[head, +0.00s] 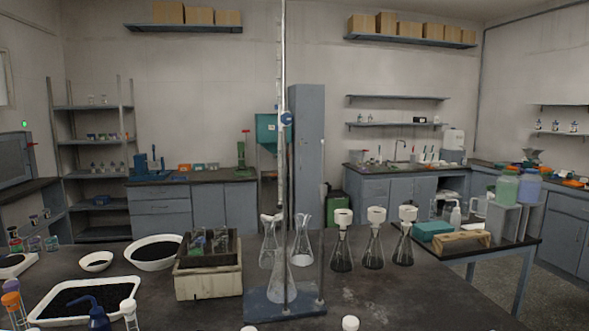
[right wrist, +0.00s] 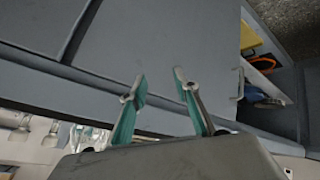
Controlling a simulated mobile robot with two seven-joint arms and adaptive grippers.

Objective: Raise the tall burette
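The tall burette (head: 280,150) stands upright in the middle of the head view, a thin clear tube whose top runs out of the picture. It is beside a metal rod on a stand with a blue base (head: 262,304). A blue clamp (head: 286,118) is on it high up. A conical flask (head: 281,284) stands on the base below the burette. My right gripper (right wrist: 160,76) shows in the right wrist view, its teal fingers apart with nothing between them, in front of grey cabinet panels. The burette is not in that view. My left gripper is not in view.
Several conical flasks, some with white tops (head: 374,216), stand right of the stand. A black-filled tray (head: 50,312) lies front left. The right front of the dark bench (head: 430,295) is clear.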

